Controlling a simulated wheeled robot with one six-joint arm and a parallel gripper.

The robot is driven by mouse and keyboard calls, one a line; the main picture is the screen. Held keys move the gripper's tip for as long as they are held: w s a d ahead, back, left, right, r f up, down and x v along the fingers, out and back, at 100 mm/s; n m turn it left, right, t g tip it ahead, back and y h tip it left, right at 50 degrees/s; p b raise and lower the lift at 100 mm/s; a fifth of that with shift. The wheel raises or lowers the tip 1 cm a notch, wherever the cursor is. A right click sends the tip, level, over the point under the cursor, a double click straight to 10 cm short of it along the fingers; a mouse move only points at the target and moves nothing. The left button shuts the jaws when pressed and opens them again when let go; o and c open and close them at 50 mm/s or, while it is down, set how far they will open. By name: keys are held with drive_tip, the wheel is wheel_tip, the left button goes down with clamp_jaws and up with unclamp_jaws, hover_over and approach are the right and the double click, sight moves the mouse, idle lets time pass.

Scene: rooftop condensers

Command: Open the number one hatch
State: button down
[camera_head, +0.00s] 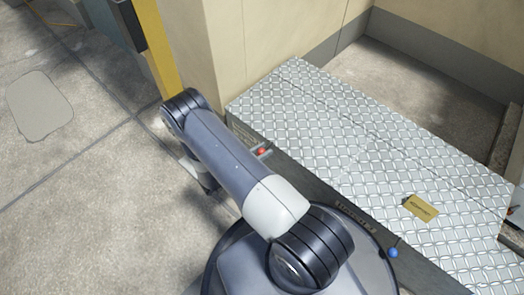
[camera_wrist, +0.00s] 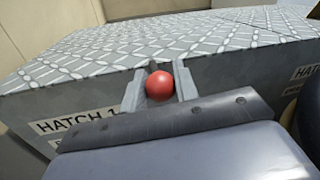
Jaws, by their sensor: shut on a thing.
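The number one hatch (camera_wrist: 85,75) is a grey box-like housing with a silver tread-plate top; a "HATCH 1" label (camera_wrist: 72,122) is on its front face. The tread plate (camera_head: 330,120) also shows in the head view, lying flat. A red ball knob (camera_wrist: 159,86) sits at the front edge, just below the plate; it also shows in the head view (camera_head: 262,151). My gripper (camera_wrist: 158,90) is shut on the red knob, one finger on each side. My arm hides part of the front face in the head view.
A blue ball knob (camera_head: 393,253) stands farther along the same front edge. A yellow tag (camera_head: 420,207) lies on the plate. A beige wall corner (camera_head: 220,50) and a yellow post (camera_head: 156,45) stand beyond my arm. Concrete floor at left is clear.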

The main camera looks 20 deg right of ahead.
drive_tip(key=w+d+r+g+y+p, duration=0.1)
drive_tip(key=w+d+r+y+p, duration=0.2)
drive_tip(key=r+p, duration=0.6)
drive_tip(key=d+r+n+g+y+p, duration=0.1)
drive_tip(key=d+r+y+p, duration=0.3)
drive_tip(key=r+p, duration=0.55)
drive_tip(key=w+d+r+g+y+p, duration=0.1)
drive_tip(key=w+d+r+y+p, duration=0.15)
drive_tip(key=d+r+p, duration=0.5)
drive_tip(key=w+d+r+p, duration=0.1)
drive_tip(key=w+d+r, duration=0.1)
drive_tip(key=d, duration=0.5)
drive_tip(key=w+d+r+y+p, duration=0.1)
drive_tip(key=w+d+r, duration=0.1)
drive_tip(key=w+d, duration=0.2)
drive_tip(key=w+d+r+y+p, duration=0.1)
drive_tip(key=w+d+r, duration=0.1)
drive_tip(key=d, duration=0.9)
drive_tip(key=shift+w+r+n+p, duration=0.3)
drive_tip(key=shift+w+r+p, duration=0.1)
drive_tip(key=shift+w, duration=0.3)
drive_tip(key=c, duration=1.1)
unclamp_jaws()
